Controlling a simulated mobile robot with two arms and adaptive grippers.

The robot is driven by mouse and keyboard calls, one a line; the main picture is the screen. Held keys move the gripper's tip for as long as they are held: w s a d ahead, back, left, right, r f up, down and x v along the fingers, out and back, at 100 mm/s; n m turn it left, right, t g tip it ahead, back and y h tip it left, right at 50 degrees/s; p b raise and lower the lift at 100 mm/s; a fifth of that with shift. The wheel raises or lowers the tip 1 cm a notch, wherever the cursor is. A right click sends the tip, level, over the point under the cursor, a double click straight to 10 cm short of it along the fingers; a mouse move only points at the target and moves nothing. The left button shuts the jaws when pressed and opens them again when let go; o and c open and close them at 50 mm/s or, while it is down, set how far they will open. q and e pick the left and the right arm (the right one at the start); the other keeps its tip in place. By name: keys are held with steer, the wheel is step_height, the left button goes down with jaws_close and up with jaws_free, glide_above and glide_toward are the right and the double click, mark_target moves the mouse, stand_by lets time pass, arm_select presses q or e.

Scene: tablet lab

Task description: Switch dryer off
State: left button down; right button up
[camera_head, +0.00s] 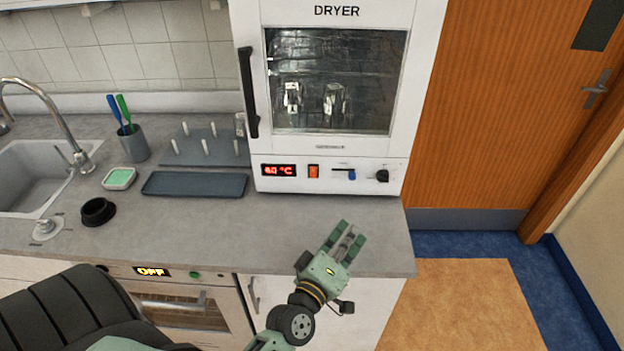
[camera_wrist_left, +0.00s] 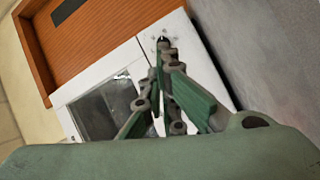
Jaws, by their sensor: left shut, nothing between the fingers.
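The white dryer (camera_head: 427,60) stands at the back of the counter with its door shut and glassware behind the window. Its lower panel has a lit red °C display (camera_head: 278,170), an orange-red rocker switch (camera_head: 313,171), a blue-tipped slider (camera_head: 351,174) and a black knob (camera_head: 382,176). My left gripper (camera_head: 350,232) is shut and empty, in front of and below the panel, apart from it. In the left wrist view the gripper (camera_wrist_left: 165,75) points toward the dryer front (camera_wrist_left: 130,60), and its fingers hide part of the panel. My right gripper is not in view.
The black door handle (camera_head: 248,92) runs down the dryer's left side. A grey tray (camera_head: 195,184), a peg rack (camera_head: 215,135), a brush cup (camera_head: 132,143) and a sink (camera_head: 40,175) lie to the left. The counter (camera_head: 300,225) before the dryer is clear.

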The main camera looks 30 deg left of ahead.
mark_target(312, 172)
arm_select(q)
steer(key=a+n+y, duration=0.6)
steer(key=s+a+f+n+g+y, duration=0.1)
steer(key=a+n+y, duration=0.1)
steer(key=a+n, duration=0.1)
steer(key=shift+a+f+n+y, duration=0.1)
steer(key=shift+a+n+y, duration=0.1)
steer(key=shift+n+y, duration=0.25)
steer(key=shift+s+a+f+n+g+y, duration=0.1)
steer(key=shift+s+a+n+g+y, duration=0.25)
steer(key=shift+a+n, duration=0.1)
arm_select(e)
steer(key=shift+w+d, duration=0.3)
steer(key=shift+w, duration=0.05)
arm_select(q)
steer(key=shift+w, duration=0.15)
steer(key=b+x, duration=0.1)
steer(key=x, duration=1.2)
steer(key=shift+w, duration=0.15)
steer(key=shift+w+a, duration=0.1)
steer(key=shift+w, duration=0.15)
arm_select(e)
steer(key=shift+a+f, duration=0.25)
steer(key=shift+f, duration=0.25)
arm_select(q)
steer(key=shift+r, duration=0.2)
